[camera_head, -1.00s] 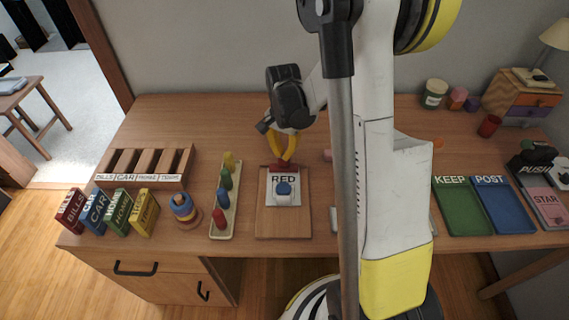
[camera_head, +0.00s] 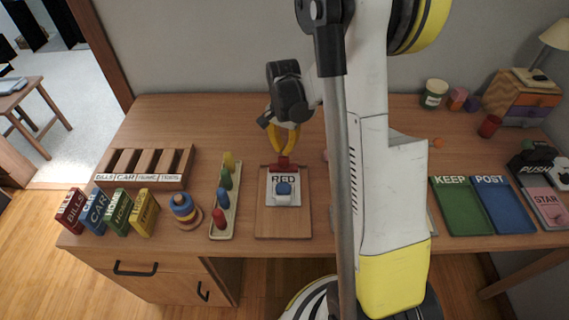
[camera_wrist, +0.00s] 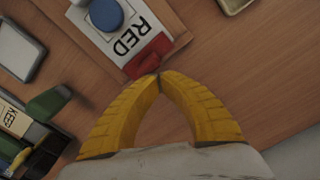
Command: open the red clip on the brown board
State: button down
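The brown board (camera_head: 284,222) lies on the desk with a white sheet marked RED (camera_head: 268,198) on it; a blue round knob (camera_head: 284,188) sits on the sheet. The red clip (camera_head: 284,163) is at the board's far edge, over the sheet's top end. My gripper (camera_head: 285,153) points down at the clip from behind. In the wrist view the clip (camera_wrist: 148,57) is just beyond my yellow fingertips (camera_wrist: 160,75). The tips meet and appear to touch the clip's edge; I see nothing held between them. The exact contact is partly hidden.
A tray of coloured pegs (camera_head: 225,198) and a ring stack (camera_head: 185,210) stand left of the board. Further left are small labelled boxes (camera_head: 119,208) and a slotted rack (camera_head: 143,166).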

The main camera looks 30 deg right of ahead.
jog(key=shift+s, duration=0.1)
jog(key=shift+s+a+r+p, duration=0.35)
jog(key=shift+s+a+r, duration=0.15)
jog(key=shift+s, duration=0.1)
jog(key=shift+r+p, duration=2.2)
jog(key=shift+r, duration=0.85)
jog(key=s+a+r+n+t, duration=0.7)
jog(key=s+a+r+n, duration=0.5)
jog(key=s+a+r, duration=0.2)
jog(key=shift+a+r+n, duration=0.4)
jog(key=shift+a+r, duration=0.4)
jog(key=shift+r, duration=0.15)
